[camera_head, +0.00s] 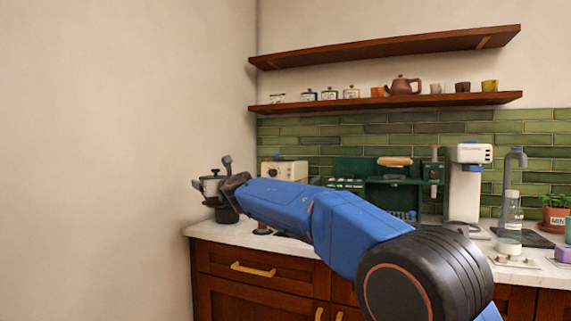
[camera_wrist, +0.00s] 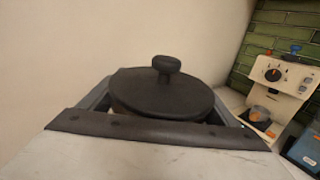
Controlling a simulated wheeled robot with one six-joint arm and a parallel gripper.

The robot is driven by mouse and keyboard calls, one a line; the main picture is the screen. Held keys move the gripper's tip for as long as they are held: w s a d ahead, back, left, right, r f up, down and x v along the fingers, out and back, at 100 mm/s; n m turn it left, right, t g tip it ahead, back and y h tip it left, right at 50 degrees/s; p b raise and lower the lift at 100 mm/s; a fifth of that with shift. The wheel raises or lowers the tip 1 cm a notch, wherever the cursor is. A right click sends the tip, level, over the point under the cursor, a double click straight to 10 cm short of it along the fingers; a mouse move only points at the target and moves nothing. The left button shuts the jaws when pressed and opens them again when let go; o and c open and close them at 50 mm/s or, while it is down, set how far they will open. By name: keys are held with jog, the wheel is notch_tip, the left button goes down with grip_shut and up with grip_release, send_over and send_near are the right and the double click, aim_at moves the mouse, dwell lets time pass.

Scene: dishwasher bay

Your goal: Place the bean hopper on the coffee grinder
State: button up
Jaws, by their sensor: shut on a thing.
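The bean hopper (camera_head: 210,187) is a grey vessel with a dark round lid and a small knob, at the left end of the counter. In the wrist view its dark lid (camera_wrist: 163,92) fills the space between the jaws, and it looks level. My gripper (camera_head: 222,187) is shut on the hopper. The lid and jaws hide most of the hopper's body and underside in the wrist view. A dark cylindrical body (camera_head: 227,214) stands below and beside the hopper. It may be the coffee grinder; I cannot tell whether the hopper touches it.
A cream machine with a dial (camera_head: 285,170) stands behind my arm; it also shows in the wrist view (camera_wrist: 280,75). The left wall (camera_head: 110,150) is close beside the hopper.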

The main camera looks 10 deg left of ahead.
jog(key=shift+w+d+r, duration=0.15)
jog(key=shift+d+r, duration=0.35)
jog(key=shift+r, duration=0.25)
jog(key=shift+d+r, duration=0.15)
